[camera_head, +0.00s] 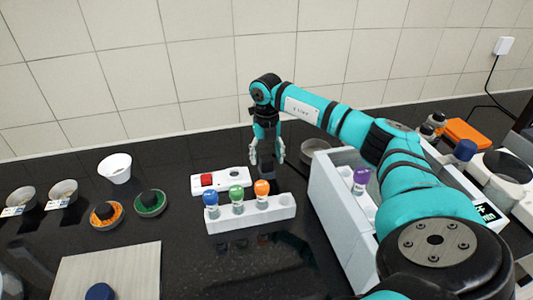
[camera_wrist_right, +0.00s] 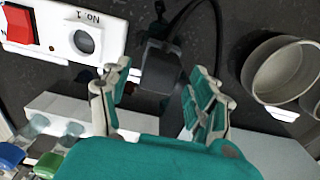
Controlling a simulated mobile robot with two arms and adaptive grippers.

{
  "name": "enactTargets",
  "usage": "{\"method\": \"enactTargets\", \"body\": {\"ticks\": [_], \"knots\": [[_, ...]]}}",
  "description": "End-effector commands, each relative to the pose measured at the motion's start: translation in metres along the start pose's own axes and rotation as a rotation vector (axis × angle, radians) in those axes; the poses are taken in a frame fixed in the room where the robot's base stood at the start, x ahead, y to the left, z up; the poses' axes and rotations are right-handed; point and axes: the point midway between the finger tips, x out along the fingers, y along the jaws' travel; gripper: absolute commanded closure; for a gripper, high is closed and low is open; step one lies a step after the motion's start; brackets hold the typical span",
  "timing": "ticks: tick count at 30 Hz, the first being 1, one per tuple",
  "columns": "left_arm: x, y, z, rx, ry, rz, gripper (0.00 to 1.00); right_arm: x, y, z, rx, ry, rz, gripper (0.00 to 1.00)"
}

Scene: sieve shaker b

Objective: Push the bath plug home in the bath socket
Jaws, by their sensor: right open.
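The bath plug is a black block with a cable (camera_wrist_right: 157,68), lying between the fingers of my right gripper (camera_wrist_right: 160,82) in the wrist view. In the head view the dark plug (camera_head: 267,169) shows below my right gripper (camera_head: 266,153). The gripper is open, with a gap visible on both sides of the plug. The bath socket is a round hole (camera_wrist_right: 85,41) in a white strip marked No.1, beside a red switch (camera_wrist_right: 17,27). The plug is apart from the socket, to its right. The strip (camera_head: 221,184) also shows in the head view. My left gripper is not in view.
A white rack (camera_head: 250,216) with blue, green and orange-capped bottles stands in front of the strip. A large white box (camera_head: 335,190) stands right of it. A round bowl (camera_wrist_right: 285,75) lies right of the plug. Bowls and dishes stand at left.

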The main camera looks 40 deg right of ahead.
Motion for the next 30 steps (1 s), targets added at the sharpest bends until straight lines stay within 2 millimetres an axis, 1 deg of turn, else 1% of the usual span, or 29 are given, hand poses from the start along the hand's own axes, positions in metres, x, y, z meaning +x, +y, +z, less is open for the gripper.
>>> {"method": "enactTargets", "body": {"ticks": [1, 3, 7, 23, 30], "knots": [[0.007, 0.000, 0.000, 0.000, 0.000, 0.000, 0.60, 0.011, 0.000, 0.000, 0.000, 0.001, -0.001, 0.38], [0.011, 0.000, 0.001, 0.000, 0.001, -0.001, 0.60, 0.018, 0.000, 0.000, 0.000, 0.001, 0.000, 0.38], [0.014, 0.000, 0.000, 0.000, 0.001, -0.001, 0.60, 0.025, 0.000, 0.000, 0.000, 0.000, 0.000, 0.38], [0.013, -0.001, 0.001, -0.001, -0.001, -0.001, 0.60, 0.026, 0.000, 0.000, 0.000, 0.000, 0.000, 0.38], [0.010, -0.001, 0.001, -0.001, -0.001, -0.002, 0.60, 0.025, 0.000, 0.000, 0.000, 0.000, 0.000, 0.38]]}}
